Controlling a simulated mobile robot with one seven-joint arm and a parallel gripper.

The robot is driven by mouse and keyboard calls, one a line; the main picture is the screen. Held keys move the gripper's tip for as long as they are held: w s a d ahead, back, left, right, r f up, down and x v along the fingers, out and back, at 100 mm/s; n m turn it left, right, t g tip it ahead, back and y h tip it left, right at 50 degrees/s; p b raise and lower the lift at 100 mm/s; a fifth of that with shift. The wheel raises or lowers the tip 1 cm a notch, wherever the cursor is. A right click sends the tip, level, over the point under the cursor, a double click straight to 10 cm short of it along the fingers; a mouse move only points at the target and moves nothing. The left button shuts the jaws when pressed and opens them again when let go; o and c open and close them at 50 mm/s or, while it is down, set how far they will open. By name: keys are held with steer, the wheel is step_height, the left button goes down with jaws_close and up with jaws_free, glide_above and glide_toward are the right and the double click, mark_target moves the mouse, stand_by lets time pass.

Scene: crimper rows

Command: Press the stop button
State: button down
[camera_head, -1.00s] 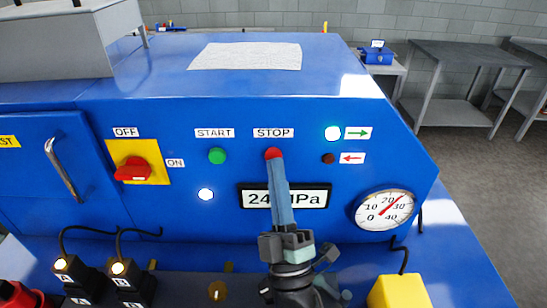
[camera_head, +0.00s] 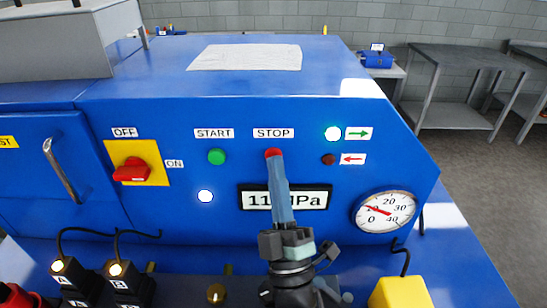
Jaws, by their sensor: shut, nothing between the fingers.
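The red stop button (camera_head: 273,153) is on the blue machine's front panel, just under the STOP label (camera_head: 273,133). My gripper (camera_head: 276,160) is shut, with its fingertips at the button and covering its lower part. I cannot tell from this view whether the tips touch it. The fingers also hide the middle of the pressure display (camera_head: 256,197), which reads about 11 MPa. The dial gauge (camera_head: 385,211) has its needle pointing up and left, near 10.
The green start button (camera_head: 217,157) is left of the stop button. A red rotary switch (camera_head: 132,170) sits on a yellow plate. The green-arrow lamp (camera_head: 333,134) is lit white; the red-arrow lamp (camera_head: 328,159) is dark. A yellow block (camera_head: 399,292) stands at lower right.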

steer(key=shift+s, duration=0.9)
steer(key=shift+s+p, duration=0.7)
steer(key=shift+s, duration=1.8)
step_height(320, 180, up, 22)
steer(key=w+d+m+t+h, duration=0.1)
steer(key=w+d+m+h, duration=0.15)
steer(key=m+h, duration=0.6)
steer(key=s+a+r+m+y, duration=0.3)
steer(key=s+r+m, duration=0.3)
steer(key=r, duration=0.6)
steer(key=shift+s+r, duration=0.3)
steer(key=shift+s, duration=0.55)
